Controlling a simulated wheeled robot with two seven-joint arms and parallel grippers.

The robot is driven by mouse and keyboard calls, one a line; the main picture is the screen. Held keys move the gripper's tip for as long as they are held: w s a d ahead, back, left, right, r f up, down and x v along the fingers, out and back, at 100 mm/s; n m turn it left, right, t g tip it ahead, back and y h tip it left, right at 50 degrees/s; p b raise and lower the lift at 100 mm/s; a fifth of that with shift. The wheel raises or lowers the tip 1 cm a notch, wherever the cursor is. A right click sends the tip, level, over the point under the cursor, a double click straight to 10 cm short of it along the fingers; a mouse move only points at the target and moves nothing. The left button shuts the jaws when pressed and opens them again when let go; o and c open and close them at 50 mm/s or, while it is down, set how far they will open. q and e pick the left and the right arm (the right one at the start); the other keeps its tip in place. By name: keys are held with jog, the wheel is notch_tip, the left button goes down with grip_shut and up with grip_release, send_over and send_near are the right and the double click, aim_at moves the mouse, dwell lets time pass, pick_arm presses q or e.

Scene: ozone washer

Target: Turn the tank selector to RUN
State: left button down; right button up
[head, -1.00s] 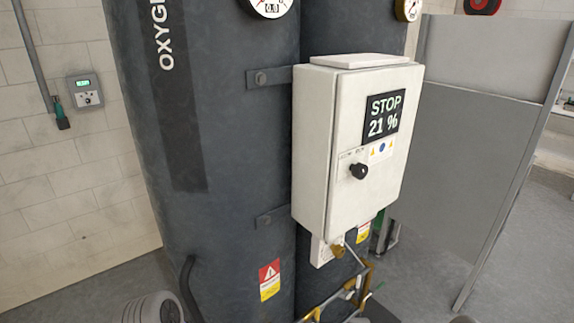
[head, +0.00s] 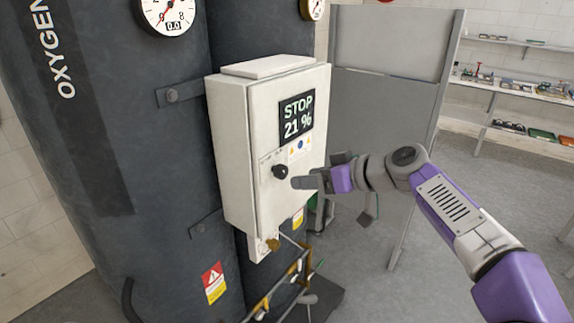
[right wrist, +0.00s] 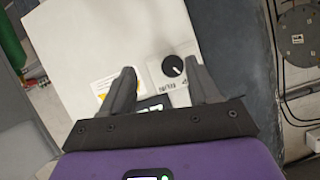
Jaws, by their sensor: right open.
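The tank selector (head: 280,171) is a black knob on the front of a white control box (head: 238,150). The box hangs on dark tanks, and its display (head: 297,117) reads STOP 21 %. In the right wrist view the selector (right wrist: 172,66) shows as a round black knob with a white mark on a light plate, between and beyond the fingers. My right gripper (head: 300,183) is just right of the knob, apparently apart from it. In the right wrist view my right gripper (right wrist: 160,88) is open and empty. My left gripper is not in view.
The dark oxygen tank (head: 160,150) with a gauge (head: 168,14) stands left of the box. A brass-coloured pipe frame (head: 285,278) is below it. A grey partition panel (head: 385,100) stands behind, and shelves (head: 515,85) are at the far right.

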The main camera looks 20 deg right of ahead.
aim_at(285, 170)
jog(key=shift+n+y, duration=0.3)
jog(key=shift+n, duration=0.1)
jog(key=w+a, duration=0.4)
jog(key=shift+a+r, duration=0.15)
jog(key=shift+a, duration=0.1)
jog(key=shift+c, duration=0.2)
jog(key=c, duration=1)
